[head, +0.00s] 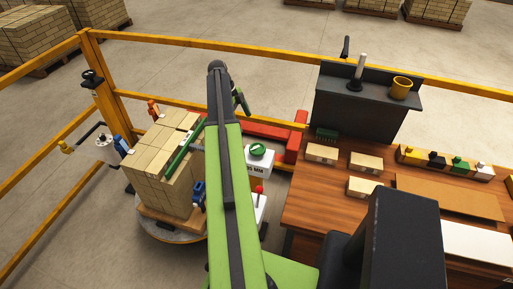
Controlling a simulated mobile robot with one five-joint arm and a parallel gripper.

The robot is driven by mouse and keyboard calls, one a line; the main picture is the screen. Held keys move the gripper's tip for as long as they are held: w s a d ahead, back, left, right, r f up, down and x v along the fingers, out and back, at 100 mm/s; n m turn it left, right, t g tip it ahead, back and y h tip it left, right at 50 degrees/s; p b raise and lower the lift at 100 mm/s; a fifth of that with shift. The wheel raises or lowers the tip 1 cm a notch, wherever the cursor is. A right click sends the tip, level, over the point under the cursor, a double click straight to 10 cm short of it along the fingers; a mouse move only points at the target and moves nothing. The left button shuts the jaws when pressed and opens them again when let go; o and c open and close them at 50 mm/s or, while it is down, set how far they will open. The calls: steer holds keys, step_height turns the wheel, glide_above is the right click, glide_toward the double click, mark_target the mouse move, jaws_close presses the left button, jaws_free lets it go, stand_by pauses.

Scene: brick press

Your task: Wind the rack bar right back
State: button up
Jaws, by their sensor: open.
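I cannot tell for sure which part is the rack bar. A green bar (184,150) slants along the right side of a stack of pale bricks (158,168). A red beam (262,130) runs behind my arm to the right. A white box with a green round knob (258,151) stands right of my arm, and a lever with a red ball top (259,189) is just below it. My green arm rises through the middle of the picture and bends at its dark top.
The bricks stand on a wooden pallet on a round grey turntable (165,230). Yellow rails (190,103) fence the back and left. A wooden bench (325,200) with loose bricks and small coloured containers fills the right. A dark panel (365,105) stands behind it.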

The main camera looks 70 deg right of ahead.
mark_target(257, 147)
steer(key=b+x, duration=1.4)
steer(key=x, duration=0.2)
steer(key=shift+w+f, duration=0.15)
steer(key=shift+f, duration=0.1)
steer(key=shift+r, duration=0.15)
